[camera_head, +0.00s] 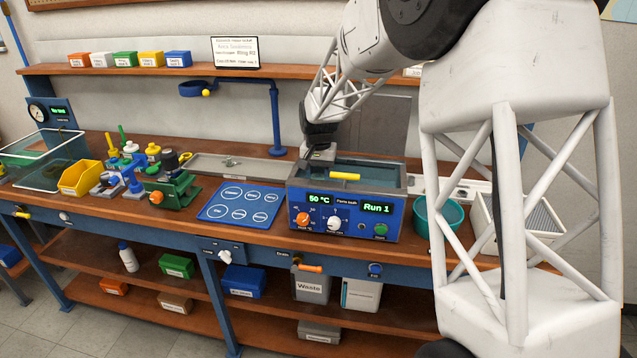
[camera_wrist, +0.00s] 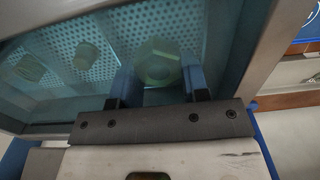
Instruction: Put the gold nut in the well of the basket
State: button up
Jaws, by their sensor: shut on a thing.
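My gripper (camera_wrist: 158,78) reaches down into the water bath (camera_head: 345,212) at its back left corner in the head view. In the wrist view its two dark blue fingers are shut on a hexagonal nut (camera_wrist: 158,57). The nut looks pale yellow-green through the tinted water, so I cannot confirm that it is gold. A perforated metal surface (camera_wrist: 120,20) lies beneath it, and I cannot tell if this is the basket's floor or whether the nut touches it. The nut is hidden in the head view. No well is clearly visible.
Two other blurred pieces, one round (camera_wrist: 87,55) and one at far left (camera_wrist: 28,67), lie on the perforated surface. The bath's metal rim (camera_wrist: 258,60) is close on the right. A blue mat (camera_head: 241,204) stands left, a teal bowl (camera_head: 438,218) right.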

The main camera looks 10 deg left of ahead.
aim_at(318, 175)
jog(key=shift+f, duration=1.5)
jog(key=shift+f, duration=0.1)
jog(key=o, duration=0.7)
jog(key=shift+c, duration=0.2)
notch_tip(318, 175, up, 12)
jog(key=shift+r, duration=0.15)
jog(key=shift+d, duration=0.1)
